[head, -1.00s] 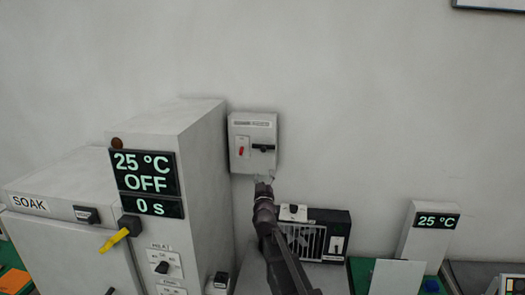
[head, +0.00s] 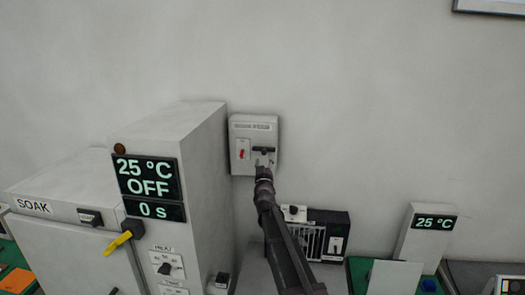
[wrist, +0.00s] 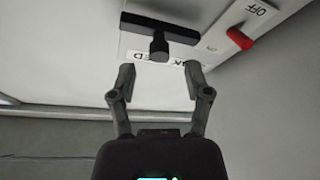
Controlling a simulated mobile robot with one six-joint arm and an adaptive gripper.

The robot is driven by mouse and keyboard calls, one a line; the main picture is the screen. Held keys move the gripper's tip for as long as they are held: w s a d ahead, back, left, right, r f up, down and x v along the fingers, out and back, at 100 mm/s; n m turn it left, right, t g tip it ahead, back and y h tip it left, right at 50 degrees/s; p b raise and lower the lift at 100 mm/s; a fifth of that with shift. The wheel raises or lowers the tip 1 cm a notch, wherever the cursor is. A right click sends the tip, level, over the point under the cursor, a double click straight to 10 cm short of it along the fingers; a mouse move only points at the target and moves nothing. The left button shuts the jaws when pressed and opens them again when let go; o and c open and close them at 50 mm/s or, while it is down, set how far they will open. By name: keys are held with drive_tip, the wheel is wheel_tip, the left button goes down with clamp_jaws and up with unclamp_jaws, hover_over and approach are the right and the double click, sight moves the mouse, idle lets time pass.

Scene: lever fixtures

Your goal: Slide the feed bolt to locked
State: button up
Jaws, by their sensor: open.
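The feed bolt (head: 264,152) is a dark knob on a black horizontal slot on the grey wall box (head: 239,125). In the wrist view the black knob (wrist: 159,46) sticks out from the dark slot bar (wrist: 185,36). My gripper (head: 264,166) is just below the knob in the head view. In the wrist view my gripper (wrist: 160,74) is open and empty, its two fingers apart on either side of the knob's line, with the knob just beyond the tips. A white label ending in "ED" is partly hidden near the fingers.
A red switch (head: 242,153) sits left of the bolt on the box; the wrist view also shows it (wrist: 240,38) by an OFF label. The tall soak cabinet (head: 205,150) stands close on the left. A black vented unit (head: 327,236) is below right.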

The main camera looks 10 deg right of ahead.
sight(264, 154)
drive_tip(key=shift+p+x, duration=0.6)
drive_tip(key=shift+x, duration=1.7)
clamp_jaws()
